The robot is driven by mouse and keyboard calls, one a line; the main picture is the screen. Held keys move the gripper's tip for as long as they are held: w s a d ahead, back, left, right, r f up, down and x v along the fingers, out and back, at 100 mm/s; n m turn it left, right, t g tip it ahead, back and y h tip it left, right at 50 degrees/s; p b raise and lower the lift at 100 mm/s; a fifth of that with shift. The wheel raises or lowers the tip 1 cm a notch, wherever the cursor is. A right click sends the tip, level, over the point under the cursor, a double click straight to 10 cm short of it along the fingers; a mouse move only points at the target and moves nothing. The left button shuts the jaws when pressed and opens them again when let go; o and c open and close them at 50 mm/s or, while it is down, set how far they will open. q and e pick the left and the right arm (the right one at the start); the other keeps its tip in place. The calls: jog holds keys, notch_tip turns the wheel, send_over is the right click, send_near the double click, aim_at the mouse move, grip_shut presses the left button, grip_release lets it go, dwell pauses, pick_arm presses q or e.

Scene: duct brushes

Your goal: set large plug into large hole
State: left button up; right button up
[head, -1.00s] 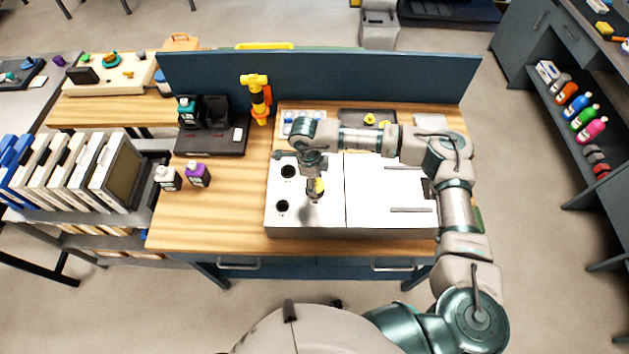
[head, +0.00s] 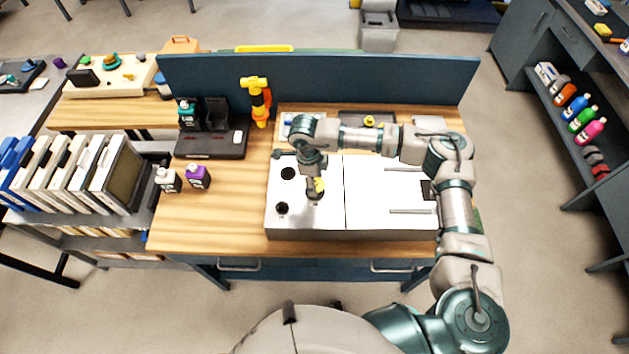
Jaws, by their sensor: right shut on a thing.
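A white box with a flat top (head: 325,225) stands on the wooden table. Its left part has two round dark holes: a larger upper one (head: 288,173) and a smaller lower one (head: 281,208). My right gripper (head: 315,193) points down over the box top, to the right of both holes. It is shut on a small yellow piece, seemingly the plug (head: 320,185), partly hidden by the fingers. I cannot tell whether the piece touches the box top. My left gripper is not in view.
A dark tray with a yellow piece (head: 369,121) lies behind my right forearm. Two bottles (head: 182,178) stand left of the box. A blue panel (head: 330,80) closes the table's back.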

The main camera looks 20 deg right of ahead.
jog(key=shift+b, duration=0.3)
dwell(0.9)
jog(key=o, duration=0.5)
jog(key=shift+r, duration=0.1)
jog(key=r+p, duration=0.1)
jog(key=r, duration=0.2)
jog(key=r+p, duration=0.2)
jog(key=r, duration=0.2)
jog(key=a+r+p, duration=0.1)
jog(key=r, duration=0.2)
jog(key=shift+w+a+r+p, duration=0.1)
jog(key=shift+w+r+p, duration=0.25)
jog(key=shift+r+p, duration=0.05)
jog(key=shift+f, duration=0.1)
